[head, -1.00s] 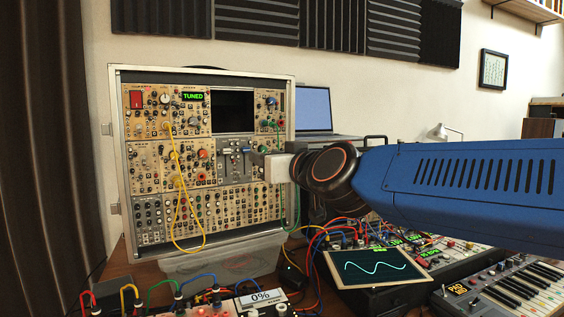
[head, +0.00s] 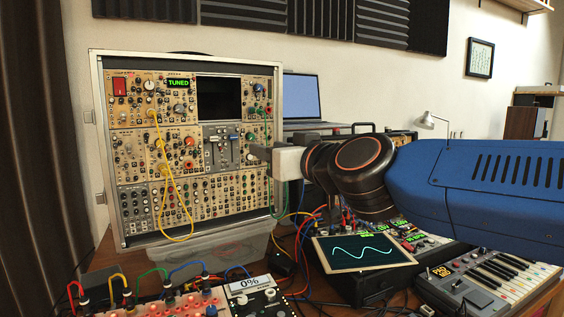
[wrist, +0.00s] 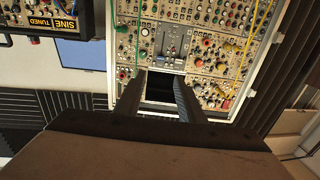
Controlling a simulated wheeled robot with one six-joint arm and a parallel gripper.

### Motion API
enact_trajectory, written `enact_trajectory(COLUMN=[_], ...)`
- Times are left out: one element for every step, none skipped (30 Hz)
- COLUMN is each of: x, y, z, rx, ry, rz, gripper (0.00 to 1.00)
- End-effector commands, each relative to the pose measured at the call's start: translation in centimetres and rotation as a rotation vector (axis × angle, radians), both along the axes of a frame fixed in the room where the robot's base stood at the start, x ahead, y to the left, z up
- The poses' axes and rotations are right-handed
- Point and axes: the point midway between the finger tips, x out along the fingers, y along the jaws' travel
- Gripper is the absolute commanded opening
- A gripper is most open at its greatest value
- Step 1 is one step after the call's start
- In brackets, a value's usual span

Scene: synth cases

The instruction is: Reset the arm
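My gripper (head: 258,153) is at the right edge of the modular synth rack's face in the head view, mostly seen side-on. In the wrist view its two dark fingers (wrist: 157,82) stand apart with nothing between them.
A sine-wave screen (head: 365,252) and a keyboard (head: 500,275) are below my arm. A laptop (head: 302,98) is behind.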

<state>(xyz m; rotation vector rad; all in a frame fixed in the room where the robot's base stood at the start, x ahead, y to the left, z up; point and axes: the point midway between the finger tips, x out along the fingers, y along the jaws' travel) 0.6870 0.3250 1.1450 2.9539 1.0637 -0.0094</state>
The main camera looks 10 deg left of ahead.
Motion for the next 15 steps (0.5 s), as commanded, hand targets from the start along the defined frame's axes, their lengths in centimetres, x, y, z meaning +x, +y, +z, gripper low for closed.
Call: enact_trajectory(x=[0.1,0.1,0.2,0.2,0.3,0.3,0.2,0.2,0.1,-0.1,-0.2,-0.4,-0.6,-0.8,-1.1], y=[-0.6,-1.1,-1.9,-2.6,-3.4,-4.5,-5.4,-6.3,-7.5,-8.5,-9.4,-10.7,-11.7,-12.7,-14.0], z=[-0.3,-0.7,-1.3,-1.9,-2.5,-3.5,-4.3,-5.2,-6.4,-7.3,-8.3,-9.5,-10.5,-11.5,-12.8], rx=[-0.005,-0.011,-0.02,-0.028,-0.037,-0.053,-0.065,-0.076,-0.094,-0.106,-0.119,-0.136,-0.149,-0.162,-0.178], ry=[0.006,0.012,0.024,0.034,0.047,0.067,0.084,0.103,0.13,0.15,0.172,0.203,0.226,0.252,0.285], rz=[-0.001,-0.002,-0.002,-0.001,-0.003,-0.004,-0.005,-0.008,-0.013,-0.018,-0.023,-0.032,-0.04,-0.049,-0.063], gripper=[0.36,0.36,0.36,0.36,0.36,0.36,0.36,0.36,0.36,0.36,0.36,0.36,0.36,0.36,0.36])
